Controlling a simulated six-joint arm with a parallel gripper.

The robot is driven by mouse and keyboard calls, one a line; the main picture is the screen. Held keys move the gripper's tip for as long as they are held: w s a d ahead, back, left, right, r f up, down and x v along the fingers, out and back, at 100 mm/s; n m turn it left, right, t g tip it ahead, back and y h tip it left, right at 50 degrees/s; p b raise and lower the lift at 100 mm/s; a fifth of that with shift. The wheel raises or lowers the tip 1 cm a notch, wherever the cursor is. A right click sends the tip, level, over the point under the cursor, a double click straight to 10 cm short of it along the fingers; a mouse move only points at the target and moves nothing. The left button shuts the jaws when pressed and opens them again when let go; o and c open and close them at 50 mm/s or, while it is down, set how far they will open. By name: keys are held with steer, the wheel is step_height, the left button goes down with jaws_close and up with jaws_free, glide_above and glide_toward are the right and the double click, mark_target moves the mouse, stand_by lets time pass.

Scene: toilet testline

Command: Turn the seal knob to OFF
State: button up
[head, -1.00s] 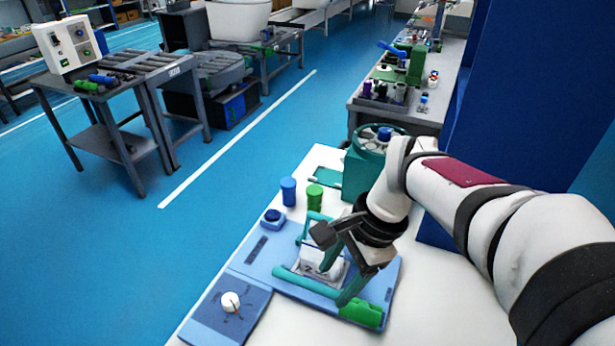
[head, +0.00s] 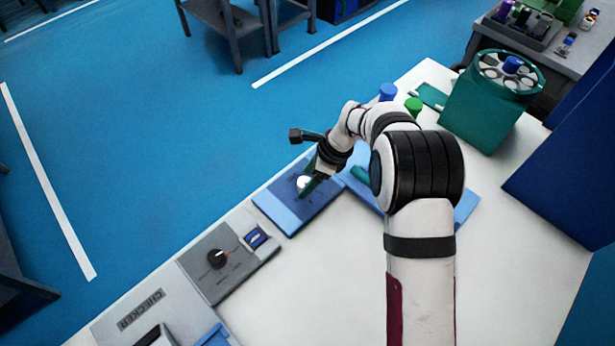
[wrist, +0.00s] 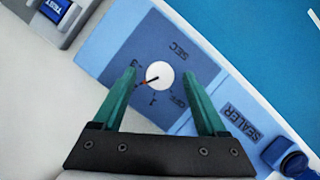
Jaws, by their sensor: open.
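The seal knob (wrist: 160,75) is a round white dial on the blue sealer panel (wrist: 108,58). Its thin dark-orange pointer aims to the lower left in the wrist view, between the marks 3 and 1. The OFF mark (wrist: 180,99) is at the lower right of the knob. My gripper (wrist: 159,82) is open, with one green finger on each side of the knob and a gap showing on both sides. In the head view the knob (head: 303,182) is partly hidden by my gripper (head: 314,180).
A grey checker unit with a black knob (head: 217,259) and a blue TEST button (wrist: 56,8) is beside the panel. A blue button (wrist: 287,155) is past the SEALER label. Blue (head: 387,92) and green (head: 413,107) cylinders stand farther back.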

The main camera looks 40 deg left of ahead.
steer(key=shift+s+a+f, duration=0.1)
steer(key=shift+f, duration=0.2)
jaws_close()
